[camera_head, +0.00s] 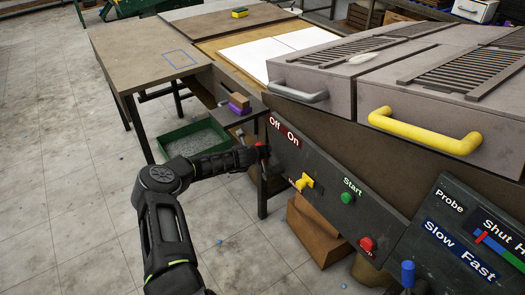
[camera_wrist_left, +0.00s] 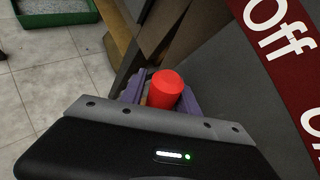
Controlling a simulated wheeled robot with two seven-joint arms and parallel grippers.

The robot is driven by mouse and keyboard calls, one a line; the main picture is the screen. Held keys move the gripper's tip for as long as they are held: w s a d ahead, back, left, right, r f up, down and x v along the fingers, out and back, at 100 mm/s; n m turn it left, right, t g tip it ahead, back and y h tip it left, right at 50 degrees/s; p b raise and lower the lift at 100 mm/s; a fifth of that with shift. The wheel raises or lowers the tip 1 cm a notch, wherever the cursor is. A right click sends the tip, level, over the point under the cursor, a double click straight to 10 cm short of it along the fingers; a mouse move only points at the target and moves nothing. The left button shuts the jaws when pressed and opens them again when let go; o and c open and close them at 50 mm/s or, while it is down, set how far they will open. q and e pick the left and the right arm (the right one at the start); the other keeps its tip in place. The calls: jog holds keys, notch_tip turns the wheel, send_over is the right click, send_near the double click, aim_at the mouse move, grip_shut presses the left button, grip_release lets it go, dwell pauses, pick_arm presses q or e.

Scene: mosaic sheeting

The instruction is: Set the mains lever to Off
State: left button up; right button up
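A red-ended lever (camera_head: 262,148) sticks out at the left end of the dark control panel, below the red "Off On" label (camera_head: 284,131). Its handle sits nearer the "Off" side. In the left wrist view the red knob (camera_wrist_left: 165,88) stands between the purple fingers of my left gripper (camera_wrist_left: 160,97). The fingers flank the knob closely; whether both press on it is unclear. In the head view my left gripper (camera_head: 256,157) reaches the lever from the left. A label below the lever is partly hidden by the yellow switch (camera_head: 305,181). My right gripper is not in view.
A green Start button (camera_head: 347,198) and a red button (camera_head: 366,244) sit along the panel. A blue-knobbed lever (camera_head: 407,272) is at lower right. A table (camera_head: 125,58) and a green tray (camera_head: 178,152) are behind my left arm. The floor at left is clear.

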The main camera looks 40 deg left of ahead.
pick_arm(q)
jog(key=v, duration=0.8)
jog(key=shift+b, duration=0.4)
jog(key=shift+f, duration=0.1)
dwell(0.4)
